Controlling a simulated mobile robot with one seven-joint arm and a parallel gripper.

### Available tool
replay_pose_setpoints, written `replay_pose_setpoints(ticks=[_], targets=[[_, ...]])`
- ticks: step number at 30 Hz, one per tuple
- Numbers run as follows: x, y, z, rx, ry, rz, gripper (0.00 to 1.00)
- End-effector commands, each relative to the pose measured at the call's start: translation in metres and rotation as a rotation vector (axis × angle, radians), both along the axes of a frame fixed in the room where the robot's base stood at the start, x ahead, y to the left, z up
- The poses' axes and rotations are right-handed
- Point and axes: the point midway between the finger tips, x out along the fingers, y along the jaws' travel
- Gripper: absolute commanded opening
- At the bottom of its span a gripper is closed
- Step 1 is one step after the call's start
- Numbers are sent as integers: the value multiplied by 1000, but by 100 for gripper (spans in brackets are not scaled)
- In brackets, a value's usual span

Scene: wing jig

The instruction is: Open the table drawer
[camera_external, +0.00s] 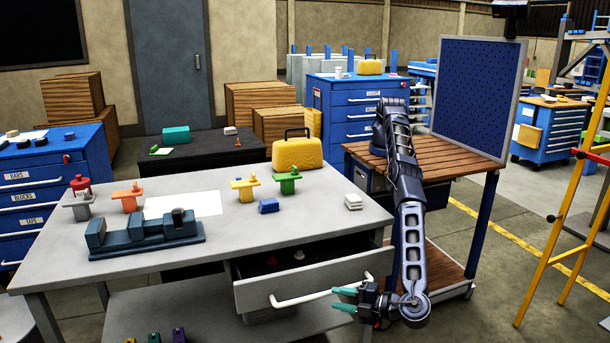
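The grey table (120,192) has a drawer (305,276) under its front right side. The drawer stands partly pulled out, and its inside shows above the front panel. A long white bar handle (298,298) runs across the drawer front. My gripper (340,299) is at the right part of the handle, in front of the drawer. Its two teal fingers are apart, with a visible gap and nothing seen between the tips. The upper finger overlaps the handle in this view; I cannot tell whether it touches it.
A blue-grey vise (145,235), a yellow case (298,153) and several coloured parts stand on the table. A wooden-topped cart (450,160) is close behind my arm. A yellow ladder (570,220) stands at right; floor between is clear.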

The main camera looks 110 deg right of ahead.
Motion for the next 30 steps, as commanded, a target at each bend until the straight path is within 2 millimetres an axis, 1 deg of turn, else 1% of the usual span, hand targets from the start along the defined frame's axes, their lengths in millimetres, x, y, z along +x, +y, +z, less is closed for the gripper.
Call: replay_pose_setpoints(ticks=[14, 17, 27, 30], targets=[[0, 1, 18, -1, -1, 0, 36], [0, 1, 25, 0, -2, 1, 36], [0, 1, 59, 0, -1, 0, 36], [0, 1, 65, 0, -1, 0, 36]])
